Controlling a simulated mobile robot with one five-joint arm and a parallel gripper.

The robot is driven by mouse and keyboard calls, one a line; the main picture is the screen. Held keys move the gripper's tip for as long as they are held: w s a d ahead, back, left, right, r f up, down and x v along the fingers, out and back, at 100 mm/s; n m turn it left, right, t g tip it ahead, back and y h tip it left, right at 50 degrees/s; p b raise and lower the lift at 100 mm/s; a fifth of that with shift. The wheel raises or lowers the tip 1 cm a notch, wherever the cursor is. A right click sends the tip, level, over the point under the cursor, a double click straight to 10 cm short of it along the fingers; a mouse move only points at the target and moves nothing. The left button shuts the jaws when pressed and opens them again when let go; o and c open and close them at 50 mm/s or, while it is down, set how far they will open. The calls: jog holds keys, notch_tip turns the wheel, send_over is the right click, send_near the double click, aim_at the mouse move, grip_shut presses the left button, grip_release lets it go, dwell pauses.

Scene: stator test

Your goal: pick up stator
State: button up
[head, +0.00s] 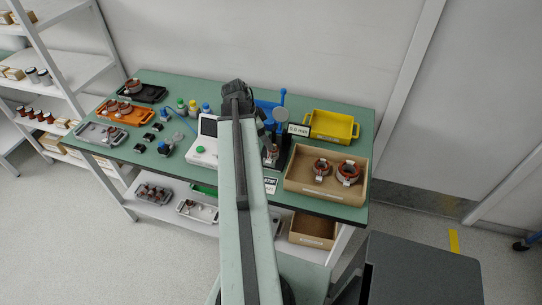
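Two copper-wound stators, a smaller one (322,170) and a larger one (348,173), lie in the open cardboard box (310,190) at the table's right front. Another copper-coloured part (271,153) sits at the dark test stand, just left of the box. More copper-wound parts lie in the orange tray (137,118), the black tray (155,95) and the grey tray (90,139) at the left. My arm reaches up the middle of the head view to a dark joint over the table. My gripper's fingers cannot be made out; the arm hides part of the table.
A white instrument (203,151), small bottles (193,106) and dark small parts stand left of my arm. A blue device (282,98), a "0.8 mm" sign (298,130) and an empty yellow tray (332,126) are at the right. Shelves (70,70) stand far left.

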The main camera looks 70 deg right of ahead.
aim_at(272, 154)
jog(key=b+x, duration=0.7)
jog(key=x, duration=0.1)
jog(key=shift+w+f, duration=0.1)
jog(key=shift+r, duration=0.2)
jog(key=shift+c, duration=0.3)
grip_shut()
